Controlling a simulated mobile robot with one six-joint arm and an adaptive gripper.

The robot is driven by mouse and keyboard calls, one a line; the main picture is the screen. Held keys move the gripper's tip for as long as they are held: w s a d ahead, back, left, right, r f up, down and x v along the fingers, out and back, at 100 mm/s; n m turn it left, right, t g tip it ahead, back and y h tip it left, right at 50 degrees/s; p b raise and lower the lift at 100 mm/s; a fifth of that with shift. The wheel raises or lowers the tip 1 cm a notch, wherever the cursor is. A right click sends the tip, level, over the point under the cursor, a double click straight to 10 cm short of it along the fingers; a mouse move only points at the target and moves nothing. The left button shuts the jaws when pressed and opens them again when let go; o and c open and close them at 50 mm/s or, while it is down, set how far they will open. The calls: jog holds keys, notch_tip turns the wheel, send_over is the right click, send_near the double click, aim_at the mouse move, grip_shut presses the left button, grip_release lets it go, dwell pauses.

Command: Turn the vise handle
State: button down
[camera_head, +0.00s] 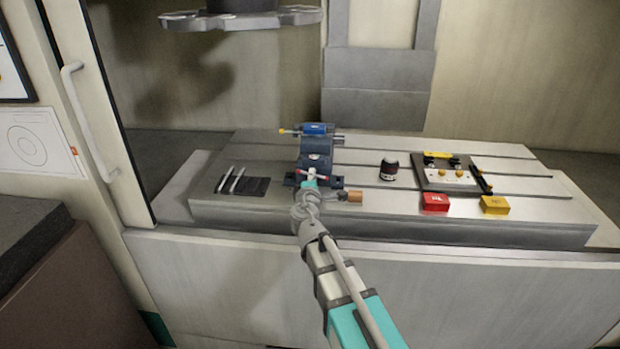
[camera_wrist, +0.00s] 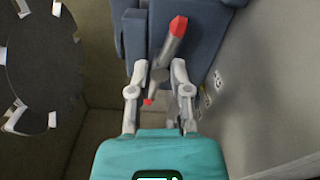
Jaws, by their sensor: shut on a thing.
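The blue-grey vise (camera_head: 316,162) stands on the slotted machine table in the head view. Its handle (camera_head: 325,178), a bar with red ends, is at the vise's near side. In the wrist view the handle (camera_wrist: 170,48) is a grey bar with red tips, slanting up to the right in front of the blue vise body (camera_wrist: 142,35). My gripper (camera_wrist: 160,82) is shut on the handle near its middle, with one finger on each side. In the head view my gripper (camera_head: 308,190) reaches the vise from the front and partly hides the handle.
The machine table (camera_head: 375,203) also bears dark strips (camera_head: 232,180) at left, a dark round part (camera_head: 389,169), a plate with fittings (camera_head: 450,174), a red block (camera_head: 435,202) and a yellow block (camera_head: 495,205) at right. A grey tool disc (camera_head: 240,18) hangs above.

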jog(key=shift+s+n, duration=0.1)
jog(key=shift+n, duration=0.8)
jog(key=c, duration=0.5)
grip_release()
jog(key=shift+c, duration=0.2)
jog(key=shift+s, duration=0.1)
jog(key=s, duration=1.1)
jog(key=shift+s+a, duration=0.15)
jog(key=shift+s, duration=0.2)
jog(key=shift+c, duration=0.2)
